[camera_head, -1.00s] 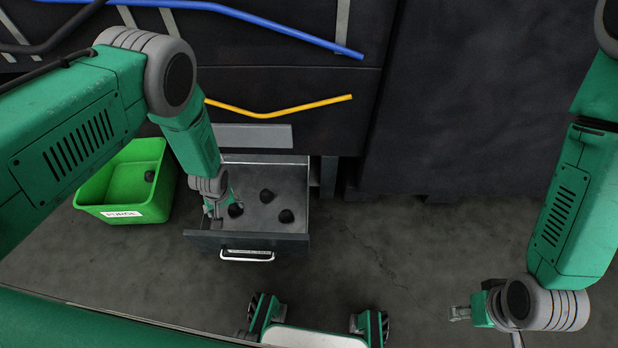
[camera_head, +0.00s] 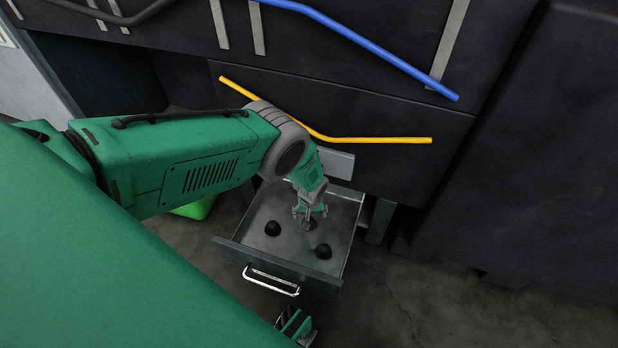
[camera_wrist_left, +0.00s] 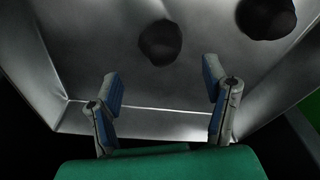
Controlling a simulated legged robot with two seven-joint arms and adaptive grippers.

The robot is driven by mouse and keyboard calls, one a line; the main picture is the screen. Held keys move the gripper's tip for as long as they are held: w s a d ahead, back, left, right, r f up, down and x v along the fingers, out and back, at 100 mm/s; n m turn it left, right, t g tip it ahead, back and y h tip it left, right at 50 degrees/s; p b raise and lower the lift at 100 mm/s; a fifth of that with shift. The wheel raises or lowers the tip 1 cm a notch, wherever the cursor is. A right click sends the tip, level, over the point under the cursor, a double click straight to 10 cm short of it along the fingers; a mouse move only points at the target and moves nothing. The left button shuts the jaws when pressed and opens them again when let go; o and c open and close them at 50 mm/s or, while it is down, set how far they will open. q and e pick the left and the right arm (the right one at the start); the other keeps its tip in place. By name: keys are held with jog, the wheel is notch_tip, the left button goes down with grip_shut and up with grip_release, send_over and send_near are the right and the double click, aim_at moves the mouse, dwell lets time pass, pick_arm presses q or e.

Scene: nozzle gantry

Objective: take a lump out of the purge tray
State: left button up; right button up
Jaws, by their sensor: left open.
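The purge tray (camera_head: 312,280) is a grey open drawer pulled out of the dark cabinet, with a silver handle in front. Three dark lumps show in it: one at the left (camera_head: 272,228), one nearer the front (camera_head: 323,251), and one partly hidden (camera_head: 311,224) right under my left gripper (camera_head: 311,211). In the left wrist view my left gripper (camera_wrist_left: 161,88) is open, its blue-padded fingers apart with nothing between them. One lump (camera_wrist_left: 160,42) lies ahead of the finger gap, and another (camera_wrist_left: 266,17) is farther right.
A green bin (camera_head: 196,208) shows only partly behind my left arm. A yellow bar (camera_head: 370,140) and a blue bar (camera_head: 360,44) run across the cabinet above the drawer. Open floor (camera_head: 420,310) lies right of the drawer.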

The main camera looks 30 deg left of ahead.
pick_arm(q)
notch_tip(320, 180, down, 5)
jog(key=b, duration=0.3)
jog(key=shift+a, duration=0.15)
jog(key=shift+r, duration=0.1)
jog(key=c, duration=1.2)
jog(key=shift+c, duration=0.2)
